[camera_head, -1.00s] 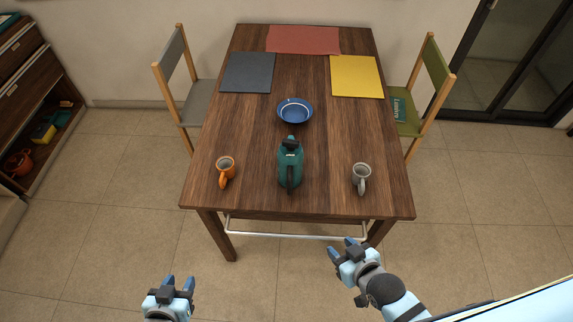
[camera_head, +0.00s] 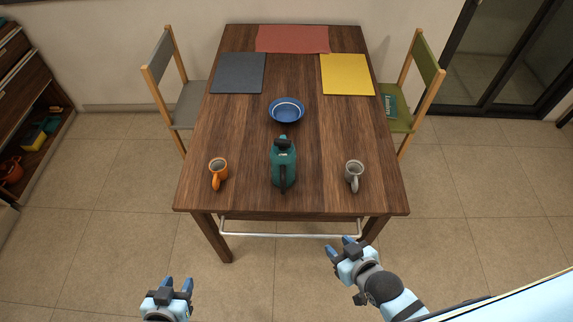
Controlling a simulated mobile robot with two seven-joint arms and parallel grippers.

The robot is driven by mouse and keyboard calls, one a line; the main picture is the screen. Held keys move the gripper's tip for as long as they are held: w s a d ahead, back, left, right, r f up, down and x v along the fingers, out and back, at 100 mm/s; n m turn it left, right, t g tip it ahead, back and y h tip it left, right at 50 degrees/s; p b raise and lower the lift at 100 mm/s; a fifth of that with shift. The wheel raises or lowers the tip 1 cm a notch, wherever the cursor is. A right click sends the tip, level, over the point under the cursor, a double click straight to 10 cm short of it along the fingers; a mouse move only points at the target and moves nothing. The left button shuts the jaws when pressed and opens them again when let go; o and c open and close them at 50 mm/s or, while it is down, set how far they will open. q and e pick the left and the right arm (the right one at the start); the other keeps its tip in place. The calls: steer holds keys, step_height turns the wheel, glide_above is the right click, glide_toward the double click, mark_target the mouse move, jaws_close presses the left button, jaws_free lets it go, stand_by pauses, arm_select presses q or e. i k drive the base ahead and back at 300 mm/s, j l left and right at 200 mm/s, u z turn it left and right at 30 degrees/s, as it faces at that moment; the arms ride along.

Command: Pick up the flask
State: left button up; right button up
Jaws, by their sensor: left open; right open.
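The teal flask (camera_head: 284,160) with a dark lid and dark handle stands upright on the wooden table (camera_head: 232,130), near the middle of its front part. My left gripper (camera_head: 176,284) is open and empty in front of the table, below and left of the flask in the picture. My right gripper (camera_head: 341,246) is open and empty, close to the table's front edge at the right, below and right of the flask. Neither gripper touches the flask or the table.
An orange mug (camera_head: 218,174) stands left of the flask and a grey mug (camera_head: 354,176) right of it. A blue bowl (camera_head: 286,110) sits behind it. Grey (camera_head: 238,73), red (camera_head: 292,39) and yellow (camera_head: 347,74) mats lie further back. Chairs stand left (camera_head: 190,100) and right (camera_head: 425,62).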

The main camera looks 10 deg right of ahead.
mark_target(282, 163)
steer(key=j+z, duration=0.15)
steer(key=z, duration=0.2)
steer(key=i+j+z, duration=0.15)
steer(key=z, duration=0.2)
steer(key=j+z, duration=0.2)
steer(key=z, duration=0.15)
steer(key=j+z, duration=0.25)
steer(key=j, duration=0.25)
steer(key=j+z, duration=0.25)
steer(key=j, duration=0.3)
steer(key=j+z, duration=0.1)
steer(key=j, duration=0.45)
steer(key=k+j+z, duration=0.15)
steer(key=j, duration=0.35)
steer(key=k+j, duration=0.1)
steer(key=j, duration=0.4)
steer(key=k+j, duration=0.1)
steer(key=j, duration=0.95)
steer(key=k+j, duration=0.15)
steer(key=j, duration=0.35)
steer(key=i+l, duration=0.15)
steer(key=l, duration=0.2)
steer(key=i+l, duration=0.1)
steer(key=l, duration=0.3)
